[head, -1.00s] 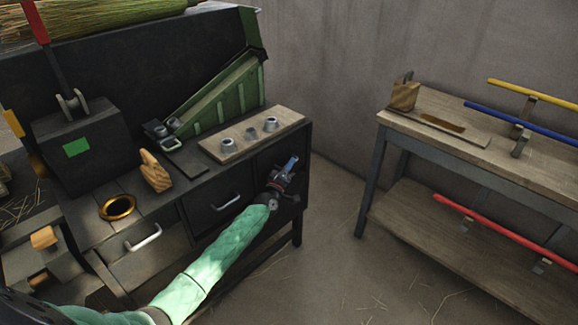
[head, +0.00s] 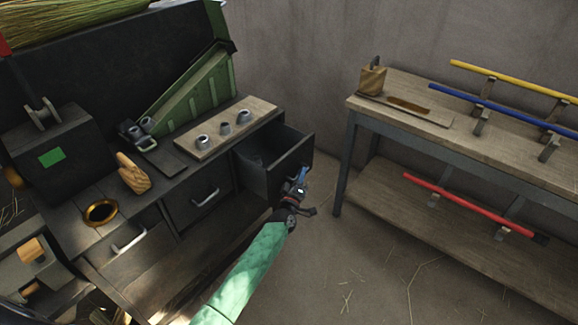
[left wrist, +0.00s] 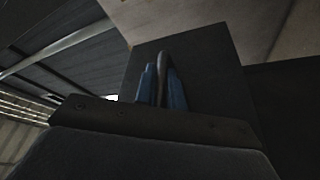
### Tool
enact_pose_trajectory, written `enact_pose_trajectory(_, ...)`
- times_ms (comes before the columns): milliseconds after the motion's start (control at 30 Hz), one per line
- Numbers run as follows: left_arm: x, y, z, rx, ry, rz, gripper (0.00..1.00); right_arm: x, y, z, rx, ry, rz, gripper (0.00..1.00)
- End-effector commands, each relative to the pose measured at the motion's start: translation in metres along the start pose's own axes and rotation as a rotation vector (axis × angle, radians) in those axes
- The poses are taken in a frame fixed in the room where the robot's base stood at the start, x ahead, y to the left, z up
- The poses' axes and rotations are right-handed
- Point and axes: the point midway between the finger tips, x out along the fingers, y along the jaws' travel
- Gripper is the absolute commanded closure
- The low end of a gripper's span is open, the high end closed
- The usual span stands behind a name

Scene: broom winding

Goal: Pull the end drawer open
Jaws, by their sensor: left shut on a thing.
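The end drawer (head: 284,164) is the dark one at the right end of the dark workbench (head: 150,262). It stands well out from the bench, and its hollow inside shows from above. My left gripper (head: 301,178) is at the drawer's front. In the left wrist view its blue fingers (left wrist: 162,88) are shut on the drawer's handle (left wrist: 163,72), a narrow bar in front of the dark drawer face. The gripper hides most of the handle in the head view. My right gripper is in neither view.
Two other drawers, with pale handles (head: 206,198) and (head: 129,243), are shut. A board with several metal cups (head: 226,128) lies on the bench top above the end drawer. A wooden table (head: 420,120) with coloured poles stands at right. Bare floor lies between.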

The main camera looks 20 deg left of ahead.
Motion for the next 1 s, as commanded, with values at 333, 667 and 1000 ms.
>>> enact_pose_trajectory(333, -0.008, 0.012, 0.018, 0.001, 0.000, -0.001, 1.00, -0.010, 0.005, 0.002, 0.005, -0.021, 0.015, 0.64)
enact_pose_trajectory(667, -0.008, 0.012, 0.018, 0.001, 0.000, -0.001, 1.00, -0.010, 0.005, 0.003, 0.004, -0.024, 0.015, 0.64)
enact_pose_trajectory(1000, -0.008, 0.012, 0.018, 0.001, 0.000, 0.000, 0.67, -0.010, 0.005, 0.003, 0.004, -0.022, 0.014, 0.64)
